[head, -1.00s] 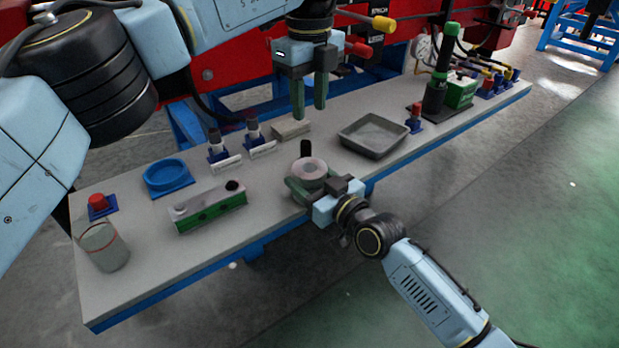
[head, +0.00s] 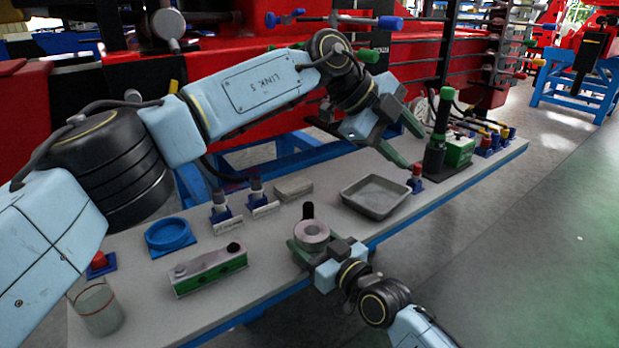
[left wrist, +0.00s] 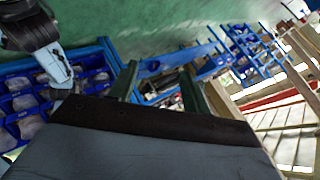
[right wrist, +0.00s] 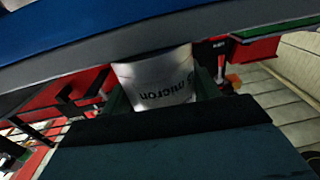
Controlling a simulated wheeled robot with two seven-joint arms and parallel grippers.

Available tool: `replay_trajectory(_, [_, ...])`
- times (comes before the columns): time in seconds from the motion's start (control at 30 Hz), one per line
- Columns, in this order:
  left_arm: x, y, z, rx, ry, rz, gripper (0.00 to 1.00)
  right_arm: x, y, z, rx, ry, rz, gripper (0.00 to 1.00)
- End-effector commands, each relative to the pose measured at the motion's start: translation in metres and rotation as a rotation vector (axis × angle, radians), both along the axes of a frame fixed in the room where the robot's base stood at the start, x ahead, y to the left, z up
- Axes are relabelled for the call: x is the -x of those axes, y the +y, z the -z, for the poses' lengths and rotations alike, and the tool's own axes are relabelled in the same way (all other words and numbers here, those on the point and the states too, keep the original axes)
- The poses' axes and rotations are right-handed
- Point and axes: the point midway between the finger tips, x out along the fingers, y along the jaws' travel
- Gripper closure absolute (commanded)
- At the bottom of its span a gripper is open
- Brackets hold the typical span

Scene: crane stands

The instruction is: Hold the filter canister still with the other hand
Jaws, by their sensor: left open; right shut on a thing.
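My left gripper (head: 415,150) is open and empty, above the bench's right part, well apart from the canister and close to the green-and-black upright cylinder (head: 437,135). Its two spread fingers show in the left wrist view (left wrist: 159,72).
A grey tray (head: 375,211) lies between the canister and the upright cylinder. A green block unit (head: 208,272), a blue ring holder (head: 168,237) and a clear beaker (head: 98,307) stand left. A pale block (head: 294,188) lies behind the canister. Red machinery (head: 240,90) rises behind the bench.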

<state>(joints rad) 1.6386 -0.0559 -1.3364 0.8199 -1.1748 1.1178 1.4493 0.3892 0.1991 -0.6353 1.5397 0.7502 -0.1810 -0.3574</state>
Motion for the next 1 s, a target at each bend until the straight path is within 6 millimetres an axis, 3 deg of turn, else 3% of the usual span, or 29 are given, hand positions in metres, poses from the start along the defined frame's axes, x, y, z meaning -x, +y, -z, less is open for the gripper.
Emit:
replay_trajectory(0.1, [-0.003,-0.029,-0.032,0.245,-0.009,-0.031,0.51,0.000,0.000,0.001,0.001,0.001,0.000,0.76])
replay_trajectory(0.3, [-0.019,-0.051,-0.093,0.625,-0.006,-0.159,0.51,0.000,0.000,0.001,0.001,0.002,0.000,0.76])
replay_trajectory(0.47, [-0.043,-0.046,-0.135,0.887,0.020,-0.324,0.51,0.000,0.000,0.001,0.001,0.002,0.000,0.76])
replay_trajectory(0.6, [-0.069,-0.027,-0.159,1.076,0.060,-0.511,0.51,0.000,0.000,0.001,0.001,0.001,0.000,0.76])
replay_trajectory(0.8, [-0.109,0.014,-0.165,1.261,0.146,-0.837,0.51,0.000,0.000,0.001,0.001,0.002,0.000,0.76])
replay_trajectory(1.0, [-0.139,0.060,-0.136,1.322,0.266,-1.205,0.51,0.000,0.000,0.001,0.001,0.002,0.000,0.76])
